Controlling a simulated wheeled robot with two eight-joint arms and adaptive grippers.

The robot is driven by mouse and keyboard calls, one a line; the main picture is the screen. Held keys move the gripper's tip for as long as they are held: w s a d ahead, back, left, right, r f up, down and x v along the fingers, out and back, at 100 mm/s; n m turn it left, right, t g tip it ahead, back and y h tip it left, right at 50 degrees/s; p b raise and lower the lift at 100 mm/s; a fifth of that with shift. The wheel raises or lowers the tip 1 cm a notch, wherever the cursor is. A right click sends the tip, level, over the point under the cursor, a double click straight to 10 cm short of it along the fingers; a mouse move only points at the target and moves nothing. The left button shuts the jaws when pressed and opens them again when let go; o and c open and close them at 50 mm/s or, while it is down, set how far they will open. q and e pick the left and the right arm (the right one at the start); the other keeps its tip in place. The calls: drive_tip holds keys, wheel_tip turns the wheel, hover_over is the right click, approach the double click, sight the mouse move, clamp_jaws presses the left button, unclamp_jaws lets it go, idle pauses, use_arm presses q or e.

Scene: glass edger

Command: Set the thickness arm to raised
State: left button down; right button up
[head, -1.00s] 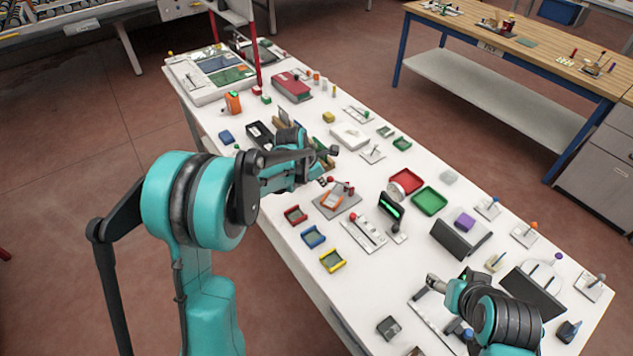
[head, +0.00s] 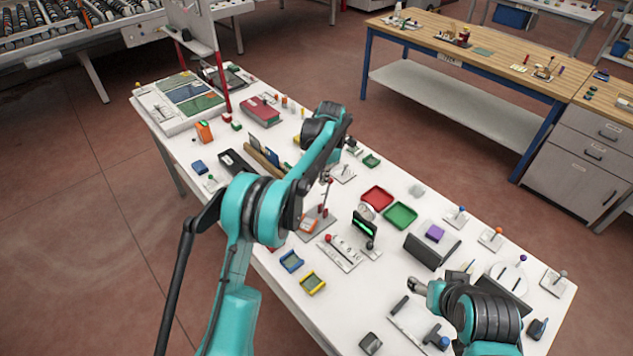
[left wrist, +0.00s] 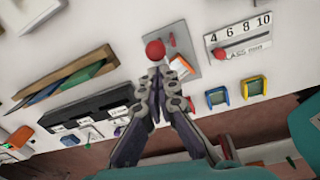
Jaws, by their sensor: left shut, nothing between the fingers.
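The thickness arm appears to be the lever with a red ball (left wrist: 155,50) on a grey plate (left wrist: 178,28) in the left wrist view. An orange block (left wrist: 183,67) sits on this plate. In the head view, the red ball (head: 328,181) stands above the grey plate (head: 316,226). My left gripper (left wrist: 157,75) is shut and empty, its fingertips right by the ball; I cannot tell whether they touch it. In the head view it is mostly hidden behind my own arm. My right gripper (head: 416,286) is over the front right; its finger opening is unclear.
A scale plate (left wrist: 240,38) marked 4, 6, 8, 10 lies right of the lever. A black slotted box (left wrist: 92,112) and a wooden rack (left wrist: 65,75) stand left. Blue (head: 291,261) and yellow (head: 313,283) trays lie in front. Red (head: 377,197) and green (head: 400,215) trays lie beyond.

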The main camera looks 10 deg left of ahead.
use_arm(q)
drive_tip(key=shift+w+d, duration=0.25)
drive_tip(key=shift+w, duration=0.1)
drive_tip(key=shift+w+d, duration=0.25)
drive_tip(key=shift+w, duration=0.05)
use_arm(e)
drive_tip(key=shift+s+a+r, duration=0.25)
drive_tip(key=shift+a+r, duration=0.05)
drive_tip(key=shift+r, duration=0.05)
use_arm(q)
drive_tip(key=shift+d+r, duration=0.1)
drive_tip(key=shift+d, duration=0.05)
drive_tip(key=shift+w+r, duration=0.1)
drive_tip(key=shift+r, duration=0.4)
drive_tip(key=r, duration=0.2)
drive_tip(key=d+r, duration=0.1)
drive_tip(key=r, duration=0.1)
drive_tip(key=shift+w+r, duration=0.15)
drive_tip(key=shift+r, duration=0.25)
wheel_tip(320, 180, up, 6)
drive_tip(key=a, duration=0.1)
drive_tip(key=shift+s, duration=0.45)
use_arm(e)
drive_tip(key=shift+w+d+f, duration=0.1)
drive_tip(key=shift+w+d, duration=0.1)
drive_tip(key=shift+d, duration=0.05)
